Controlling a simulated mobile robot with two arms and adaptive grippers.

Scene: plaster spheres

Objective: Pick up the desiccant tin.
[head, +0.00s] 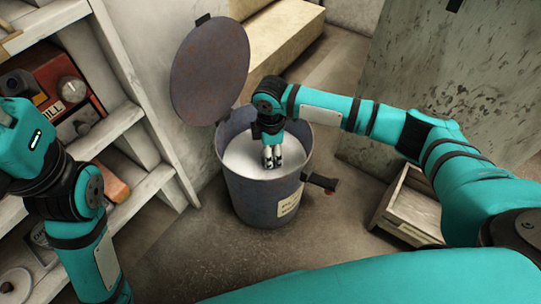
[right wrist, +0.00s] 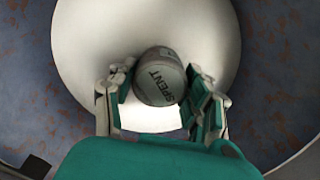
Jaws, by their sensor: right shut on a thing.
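A grey rounded tin (right wrist: 160,77), printed SPENT, shows in the right wrist view between the fingers of my right gripper (head: 272,163). I take it to be the desiccant tin. My right gripper is shut on it, with a finger against each side. The gripper reaches down inside a dark metal bin (head: 262,206), over its white inside (head: 238,154). In the head view the gripper hides the tin. My left arm is at the left of the head view, but I cannot see its gripper.
The bin's round rusty lid (head: 209,70) stands open at the back left. White shelves (head: 110,130) stand at the left, a wooden crate (head: 408,208) on the floor at the right. A stained panel (head: 440,70) stands behind.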

